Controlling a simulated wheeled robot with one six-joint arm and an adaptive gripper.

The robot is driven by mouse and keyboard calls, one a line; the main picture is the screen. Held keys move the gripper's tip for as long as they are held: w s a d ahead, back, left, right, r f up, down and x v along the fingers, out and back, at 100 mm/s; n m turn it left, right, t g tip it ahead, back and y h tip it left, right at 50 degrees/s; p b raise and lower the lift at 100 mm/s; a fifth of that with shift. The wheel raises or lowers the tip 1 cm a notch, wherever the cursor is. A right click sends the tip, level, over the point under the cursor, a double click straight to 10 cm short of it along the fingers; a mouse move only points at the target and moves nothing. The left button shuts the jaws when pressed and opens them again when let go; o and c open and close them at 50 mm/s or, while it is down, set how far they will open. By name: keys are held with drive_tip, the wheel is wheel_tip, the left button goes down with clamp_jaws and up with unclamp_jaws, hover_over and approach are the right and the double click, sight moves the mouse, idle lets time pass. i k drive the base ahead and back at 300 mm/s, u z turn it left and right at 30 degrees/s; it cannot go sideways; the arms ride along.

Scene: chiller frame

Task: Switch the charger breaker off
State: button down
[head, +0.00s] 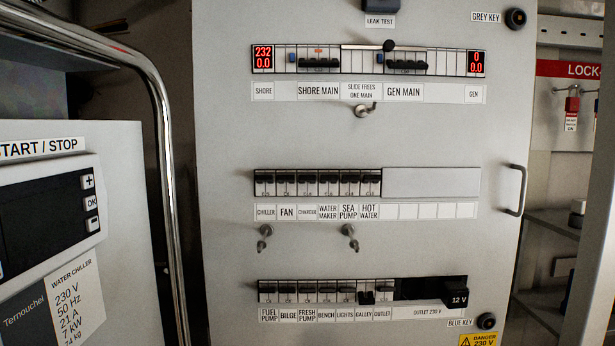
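The charger breaker (307,184) is the third from the left in the middle row of the grey panel (230,140). The small CHARGER label (307,212) is under it. Its black lever sits at about the same height as those of its neighbours in the row. The fan breaker (286,184) is just to its left and the water maker breaker (328,184) just to its right. My gripper is not in view.
Two key-like knobs (265,236) (349,235) stick out below the middle row. A door handle (517,190) is at the panel's right edge. A chrome rail (165,130) and the water chiller (120,200) stand at left.

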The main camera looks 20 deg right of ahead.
sight(313, 178)
drive_tip(key=k, duration=0.5)
drive_tip(key=u, duration=2.95)
drive_tip(key=k, duration=0.85)
drive_tip(key=z, duration=1.7)
